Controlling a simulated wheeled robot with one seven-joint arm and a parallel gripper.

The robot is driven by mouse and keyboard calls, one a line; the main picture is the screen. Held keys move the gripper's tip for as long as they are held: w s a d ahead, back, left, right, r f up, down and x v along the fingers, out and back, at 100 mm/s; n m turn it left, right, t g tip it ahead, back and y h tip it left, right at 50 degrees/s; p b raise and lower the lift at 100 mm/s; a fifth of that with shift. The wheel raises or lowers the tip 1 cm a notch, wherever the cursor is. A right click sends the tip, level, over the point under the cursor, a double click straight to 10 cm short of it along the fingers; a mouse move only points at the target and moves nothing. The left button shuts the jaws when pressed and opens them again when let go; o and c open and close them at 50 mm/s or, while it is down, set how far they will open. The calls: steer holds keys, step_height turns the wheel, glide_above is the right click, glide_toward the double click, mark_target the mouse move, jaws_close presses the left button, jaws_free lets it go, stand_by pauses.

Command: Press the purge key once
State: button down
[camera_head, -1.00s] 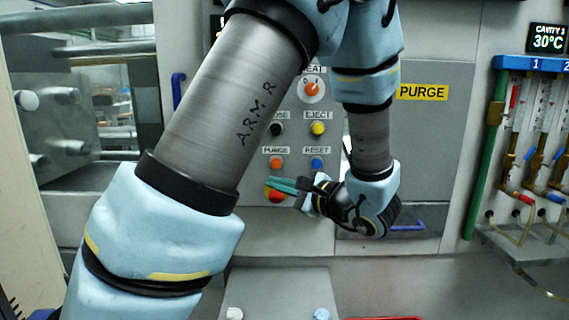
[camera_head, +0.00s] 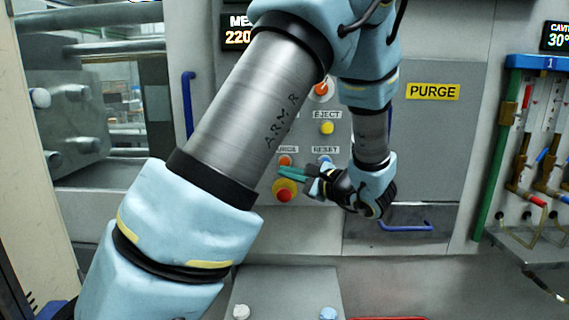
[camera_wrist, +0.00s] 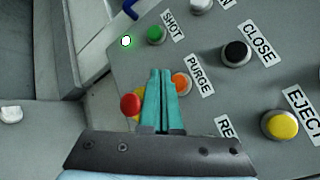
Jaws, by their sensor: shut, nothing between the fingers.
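The purge key is an orange round button under the PURGE label on the grey panel. It shows in the head view (camera_head: 285,160), with the label partly hidden by my arm, and in the wrist view (camera_wrist: 183,81). My gripper (camera_head: 281,170) has its teal fingers shut together and empty. In the head view the fingertips are just below the purge key. In the wrist view the fingertips (camera_wrist: 160,72) lie beside the key and cover its left edge. I cannot tell whether they touch it.
A red button on a yellow base (camera_head: 285,192) is just below the fingers. RESET (camera_head: 325,160), yellow EJECT (camera_head: 327,128), black CLOSE (camera_wrist: 237,53) and green SHOT (camera_wrist: 156,35) buttons are close by. A blue handle (camera_head: 405,226) is at lower right.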

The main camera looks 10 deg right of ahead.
steer(key=shift+w+d, duration=0.25)
steer(key=shift+w, duration=0.85)
steer(key=shift+w, duration=0.1)
stand_by(1.2)
steer(key=shift+w, duration=0.3)
steer(key=shift+w+d+b, duration=0.15)
steer(key=shift+w+b, duration=0.15)
steer(key=shift+w, duration=0.15)
stand_by(0.7)
steer(key=shift+s, duration=0.85)
steer(key=s, duration=0.2)
steer(key=s+a, duration=0.1)
steer(key=s, duration=0.2)
steer(key=shift+a+b, duration=0.15)
steer(key=shift+b, duration=0.25)
